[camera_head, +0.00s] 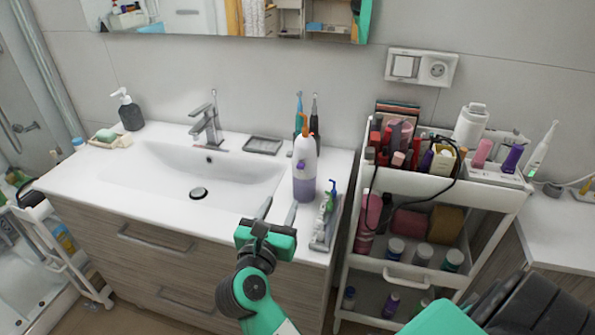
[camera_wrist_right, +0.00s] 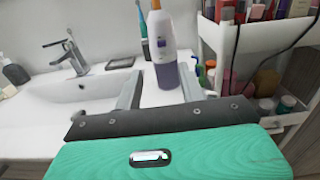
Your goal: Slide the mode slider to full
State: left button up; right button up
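A white bottle-shaped device (camera_head: 305,156) with an orange nozzle and a lavender lower part stands upright on the counter. It also shows in the right wrist view (camera_wrist_right: 161,30). A small purple piece (camera_head: 300,164) on its front may be the mode slider; it shows in the wrist view too (camera_wrist_right: 161,43). Its setting is too small to tell. My right gripper (camera_head: 281,204) is open and empty, in front of the device and lower in the picture. In the wrist view, the gripper's fingers (camera_wrist_right: 158,88) are spread, with the device between and beyond them. My left gripper is not in view.
A stand with green and white items (camera_head: 326,215) is close to the device's right. Two electric toothbrushes (camera_head: 306,112) stand behind it. A white cart (camera_head: 435,185) full of cosmetics is to the right. The sink basin (camera_head: 245,178) is to the left; the counter front is clear.

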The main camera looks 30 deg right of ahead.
aim_at(300, 167)
jog(key=p+x, duration=0.3)
jog(key=x, duration=1)
jog(key=shift+s+f+p, duration=0.1)
jog(key=shift+f+p, duration=0.1)
jog(key=shift+p, duration=0.15)
jog(key=shift+w+d+f, duration=0.1)
jog(key=shift+w+d, duration=0.2)
jog(key=shift+d, duration=0.1)
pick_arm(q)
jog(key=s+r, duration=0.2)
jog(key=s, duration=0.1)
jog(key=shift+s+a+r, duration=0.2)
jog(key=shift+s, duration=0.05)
pick_arm(e)
grip_shut()
